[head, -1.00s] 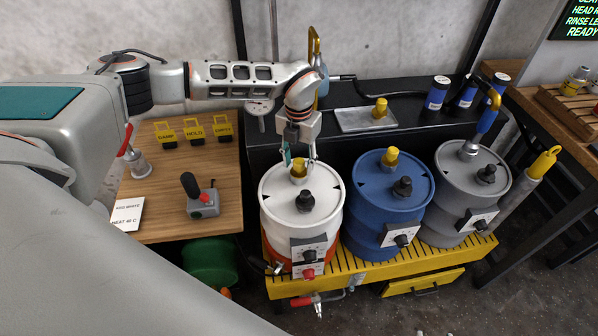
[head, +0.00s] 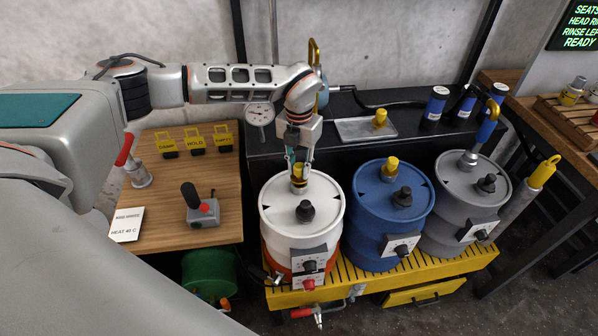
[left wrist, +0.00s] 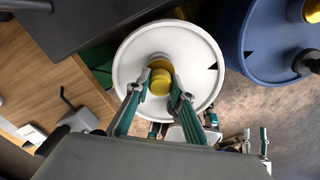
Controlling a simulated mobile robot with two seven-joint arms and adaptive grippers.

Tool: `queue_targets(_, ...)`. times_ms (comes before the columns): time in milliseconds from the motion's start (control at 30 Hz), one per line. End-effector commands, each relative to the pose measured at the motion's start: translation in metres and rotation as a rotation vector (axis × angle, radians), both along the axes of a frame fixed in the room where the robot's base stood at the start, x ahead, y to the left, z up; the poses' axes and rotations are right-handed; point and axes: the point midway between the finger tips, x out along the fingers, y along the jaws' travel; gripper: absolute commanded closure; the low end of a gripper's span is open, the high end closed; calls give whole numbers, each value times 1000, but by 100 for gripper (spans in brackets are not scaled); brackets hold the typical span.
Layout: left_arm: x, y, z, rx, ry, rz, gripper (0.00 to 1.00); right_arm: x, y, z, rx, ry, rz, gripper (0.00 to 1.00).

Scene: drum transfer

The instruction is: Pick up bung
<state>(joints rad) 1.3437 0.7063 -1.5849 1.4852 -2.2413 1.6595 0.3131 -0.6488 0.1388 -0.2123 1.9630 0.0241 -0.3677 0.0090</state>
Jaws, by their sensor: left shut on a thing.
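A yellow bung (head: 298,172) is at the top of the white drum (head: 275,207), toward the drum's back. My left gripper (head: 299,166) points down at it, shut on the bung. In the left wrist view, the bung (left wrist: 160,80) is between the two green-padded fingers (left wrist: 160,92), above the white lid. A darker yellow ring shows just behind it. I cannot tell whether the bung is clear of its hole. Small grey and green finger-like parts (left wrist: 257,142) at that view's lower right may be my right gripper; its opening is unclear.
A black fitting (head: 305,211) stands on the white lid. A blue drum (head: 375,225) with its own yellow bung (head: 392,166) and a grey drum (head: 450,200) stand close to the right. Behind, a metal tray (head: 352,131) holds another yellow piece. A wooden table (head: 165,212) is at left.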

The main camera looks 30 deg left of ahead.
Motion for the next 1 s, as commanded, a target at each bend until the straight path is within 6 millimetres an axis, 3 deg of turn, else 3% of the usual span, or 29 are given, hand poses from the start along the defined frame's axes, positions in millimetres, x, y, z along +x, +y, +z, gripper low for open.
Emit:
queue_targets(600,1,0,141,0,-6,0,100,0,0,4,-1,0,1,60)
queue_targets(800,0,0,169,0,-2,0,100,1,0,6,0,-2,1,60)
queue_targets(1000,0,0,183,0,-2,1,100,2,0,11,0,-5,0,60)
